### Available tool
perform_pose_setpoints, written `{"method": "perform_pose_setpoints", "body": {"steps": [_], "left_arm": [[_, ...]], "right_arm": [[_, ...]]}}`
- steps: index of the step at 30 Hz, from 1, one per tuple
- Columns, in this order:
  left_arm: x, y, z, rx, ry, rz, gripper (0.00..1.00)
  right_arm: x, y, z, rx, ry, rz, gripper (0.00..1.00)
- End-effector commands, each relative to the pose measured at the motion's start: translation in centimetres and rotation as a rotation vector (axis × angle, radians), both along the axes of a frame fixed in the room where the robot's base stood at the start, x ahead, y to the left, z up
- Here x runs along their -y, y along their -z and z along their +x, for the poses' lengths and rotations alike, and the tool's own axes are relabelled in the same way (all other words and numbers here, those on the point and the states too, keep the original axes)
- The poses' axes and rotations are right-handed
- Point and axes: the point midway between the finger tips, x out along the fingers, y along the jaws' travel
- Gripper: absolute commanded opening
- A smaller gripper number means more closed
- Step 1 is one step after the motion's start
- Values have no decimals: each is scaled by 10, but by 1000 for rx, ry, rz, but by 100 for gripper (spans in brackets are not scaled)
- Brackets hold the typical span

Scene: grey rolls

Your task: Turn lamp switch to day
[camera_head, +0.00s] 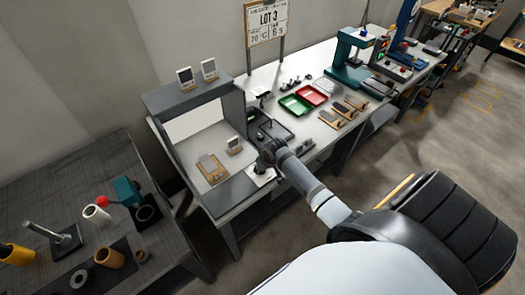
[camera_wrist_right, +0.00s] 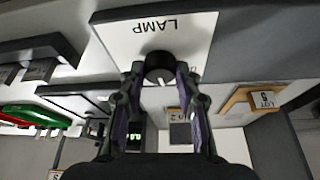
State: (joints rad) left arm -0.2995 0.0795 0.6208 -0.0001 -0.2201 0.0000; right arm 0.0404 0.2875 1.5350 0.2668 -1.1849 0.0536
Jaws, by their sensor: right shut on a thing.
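The lamp switch is a black round knob (camera_wrist_right: 159,68) on a white panel (camera_wrist_right: 120,42) marked LAMP, which appears upside down in the right wrist view. A white pointer line shows on the knob's lower part in that view. My right gripper (camera_wrist_right: 161,80) has its two fingers on either side of the knob and is shut on it. In the head view my right gripper (camera_head: 268,158) is at the front right of the grey booth (camera_head: 185,98), above the white panel (camera_head: 262,178). The knob is hidden there by the gripper. My left gripper is not in view.
In the booth stand a wooden board (camera_head: 212,172) and a small stand (camera_head: 234,145). Two small framed devices (camera_head: 186,77) sit on its top. Green (camera_head: 295,104) and red (camera_head: 313,94) trays lie farther along the bench. A dark table (camera_head: 60,170) with rolls stands left.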

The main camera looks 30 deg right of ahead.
Motion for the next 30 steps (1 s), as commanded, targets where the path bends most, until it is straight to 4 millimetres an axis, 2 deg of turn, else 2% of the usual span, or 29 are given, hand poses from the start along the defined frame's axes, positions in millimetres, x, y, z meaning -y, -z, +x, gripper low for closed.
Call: {"method": "perform_pose_setpoints", "body": {"steps": [1,8,25,26,30], "left_arm": [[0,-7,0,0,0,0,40],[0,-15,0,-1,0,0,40],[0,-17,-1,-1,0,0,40],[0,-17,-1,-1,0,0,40],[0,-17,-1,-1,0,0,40]], "right_arm": [[-1,-4,0,-1,23,2,2],[-1,-1,0,0,98,1,2],[-1,1,0,0,124,1,2],[-1,1,0,0,124,1,37],[-1,0,0,0,124,1,56]]}}
